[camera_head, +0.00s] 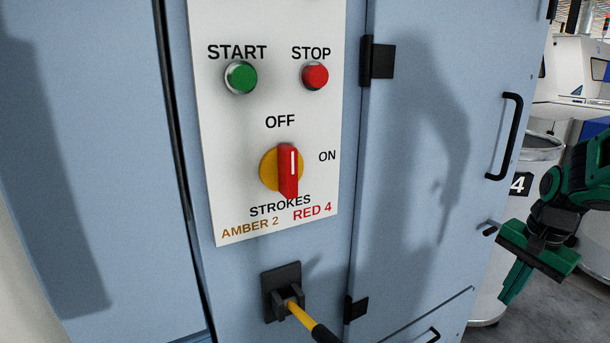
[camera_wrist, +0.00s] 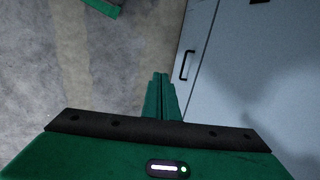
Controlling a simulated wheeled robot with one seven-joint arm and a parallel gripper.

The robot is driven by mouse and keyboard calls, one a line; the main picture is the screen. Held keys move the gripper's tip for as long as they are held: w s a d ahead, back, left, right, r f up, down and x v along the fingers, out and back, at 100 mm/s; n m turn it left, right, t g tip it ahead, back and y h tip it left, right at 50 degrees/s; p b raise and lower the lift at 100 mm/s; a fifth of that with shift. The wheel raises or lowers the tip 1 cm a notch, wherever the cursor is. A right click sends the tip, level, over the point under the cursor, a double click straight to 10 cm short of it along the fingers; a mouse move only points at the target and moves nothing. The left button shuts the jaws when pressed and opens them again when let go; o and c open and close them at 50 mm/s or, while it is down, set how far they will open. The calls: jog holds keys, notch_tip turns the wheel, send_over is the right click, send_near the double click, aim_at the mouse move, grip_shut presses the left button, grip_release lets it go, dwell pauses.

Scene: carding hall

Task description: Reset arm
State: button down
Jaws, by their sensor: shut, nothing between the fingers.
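My gripper (camera_head: 515,283) is at the right edge of the head view, green and black, pointing down. Its fingers are together and hold nothing. It is apart from the blue cabinet, to the right of its door. In the wrist view the shut fingers (camera_wrist: 161,84) point toward the grey floor, with the blue cabinet door (camera_wrist: 250,70) to their right. My arm comes in from the right edge of the head view.
A white panel (camera_head: 225,155) carries a green START button (camera_head: 241,77), a red STOP button (camera_head: 315,77) and a red rotary switch (camera_head: 288,170) on yellow. A yellow lever (camera_head: 302,315) with a black grip juts out below. A black door handle (camera_head: 507,140) stands near my gripper.

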jog(key=s+a+n, duration=0.3)
jog(key=s, duration=0.5)
jog(key=s+a+r+n+g, duration=0.1)
jog(key=s+a+n, duration=0.2)
jog(key=s, duration=0.5)
jog(key=shift+a+n, duration=0.4)
jog(key=shift+a, duration=0.1)
jog(key=shift+g, duration=0.3)
jog(key=shift+w+f, duration=0.15)
jog(key=shift+w, duration=0.4)
